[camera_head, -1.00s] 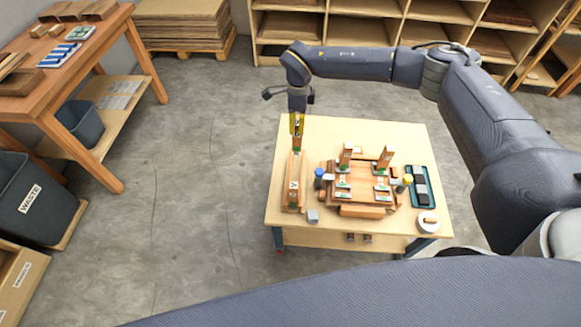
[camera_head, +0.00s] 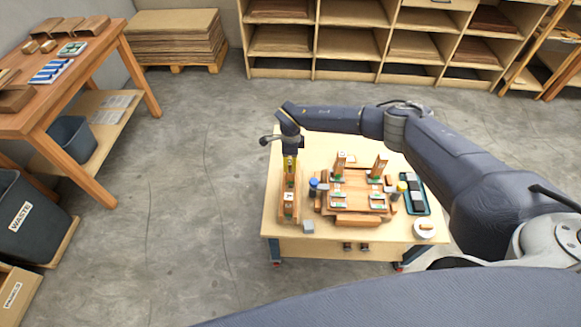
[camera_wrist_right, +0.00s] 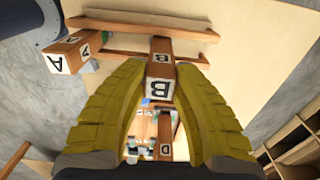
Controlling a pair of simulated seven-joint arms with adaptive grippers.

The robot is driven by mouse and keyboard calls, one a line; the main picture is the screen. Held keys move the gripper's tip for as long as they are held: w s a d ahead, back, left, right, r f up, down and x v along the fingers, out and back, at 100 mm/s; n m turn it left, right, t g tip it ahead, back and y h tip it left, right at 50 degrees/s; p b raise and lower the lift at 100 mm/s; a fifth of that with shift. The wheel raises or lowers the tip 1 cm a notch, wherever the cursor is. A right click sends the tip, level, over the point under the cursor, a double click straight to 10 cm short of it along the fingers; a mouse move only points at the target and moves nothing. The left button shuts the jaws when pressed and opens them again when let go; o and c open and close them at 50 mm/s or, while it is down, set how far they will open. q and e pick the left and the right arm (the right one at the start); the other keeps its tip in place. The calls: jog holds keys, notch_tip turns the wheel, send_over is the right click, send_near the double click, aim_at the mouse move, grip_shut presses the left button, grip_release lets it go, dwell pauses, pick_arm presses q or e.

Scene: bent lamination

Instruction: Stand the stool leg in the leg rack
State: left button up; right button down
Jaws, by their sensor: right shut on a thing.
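My right gripper (camera_head: 290,165) has yellow fingers and points down at the left side of the light wooden cart. It is shut on a wooden stool leg (camera_head: 290,181), above or at the far part of the leg rack (camera_head: 289,212). Whether the held leg's foot touches the rack is hidden. My left gripper is out of view.
A wooden stool assembly (camera_head: 352,200) with upright legs stands right of the rack. The cart's near left corner is bare.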

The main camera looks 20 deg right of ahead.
jog(key=shift+f, duration=1.45)
jog(key=c, duration=1.1)
grip_release()
jog(key=shift+c, duration=0.2)
notch_tip(320, 180, up, 12)
jog(key=shift+w+r, duration=0.1)
